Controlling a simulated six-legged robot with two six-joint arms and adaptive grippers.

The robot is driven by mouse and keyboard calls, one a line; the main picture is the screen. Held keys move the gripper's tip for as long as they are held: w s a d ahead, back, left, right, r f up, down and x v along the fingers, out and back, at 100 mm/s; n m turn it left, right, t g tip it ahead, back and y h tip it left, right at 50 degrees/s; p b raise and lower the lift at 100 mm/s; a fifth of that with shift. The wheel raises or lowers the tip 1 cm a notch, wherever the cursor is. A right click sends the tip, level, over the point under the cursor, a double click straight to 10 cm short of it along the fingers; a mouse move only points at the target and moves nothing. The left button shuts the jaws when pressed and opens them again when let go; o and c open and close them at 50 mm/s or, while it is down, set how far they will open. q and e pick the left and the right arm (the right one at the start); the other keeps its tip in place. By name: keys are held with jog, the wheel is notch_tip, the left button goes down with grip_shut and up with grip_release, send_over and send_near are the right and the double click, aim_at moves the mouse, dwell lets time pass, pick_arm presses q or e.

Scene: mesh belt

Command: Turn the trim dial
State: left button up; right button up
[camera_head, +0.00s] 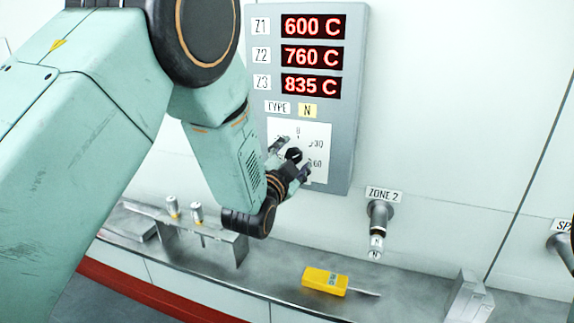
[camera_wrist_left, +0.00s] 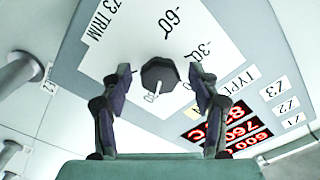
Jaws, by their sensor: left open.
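The trim dial (camera_wrist_left: 160,75) is a dark knob with a pale pointer line, set on a white scale plate (camera_wrist_left: 120,40) marked "Z3 TRIM", -60, -30 and 0. In the left wrist view the pointer runs down toward the 0 mark. My left gripper (camera_wrist_left: 163,85) is open, with one finger on each side of the dial and a gap showing at both sides. In the head view the dial (camera_head: 294,155) shows between the fingers of the left gripper (camera_head: 290,158), and the arm hides part of the plate. My right gripper is not in view.
The grey panel (camera_head: 350,120) shows red readouts of 600, 760 and 835 C. Below lies a metal shelf (camera_head: 385,305) with a yellow handheld device (camera_head: 325,281) and a small rack (camera_head: 228,240) holding probes. A "ZONE 2" fitting (camera_head: 380,215) juts from the wall at right.

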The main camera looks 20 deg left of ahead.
pick_arm(q)
jog(key=s, duration=1.1)
jog(key=shift+s+a, duration=0.2)
jog(key=shift+s, duration=0.1)
jog(key=s+a+f+n+g+b, duration=0.1)
jog(key=s+f+n+g+b, duration=0.35)
jog(key=f, duration=0.95)
jog(key=s+a+f+n+g+b, duration=0.1)
jog(key=s+a+f+n+g, duration=0.15)
jog(key=s+f+g, duration=0.8)
jog(key=s+f+n+g+b, duration=0.1)
jog(key=s+f+b, duration=0.4)
jog(key=s+f, duration=0.5)
jog(key=s+f+n+g+b, duration=0.2)
jog(key=s+f+b, duration=0.3)
jog(key=s+f, duration=0.6)
notch_tip(320, 180, down, 6)
jog(key=shift+r+y, duration=0.1)
jog(key=shift+y, duration=0.2)
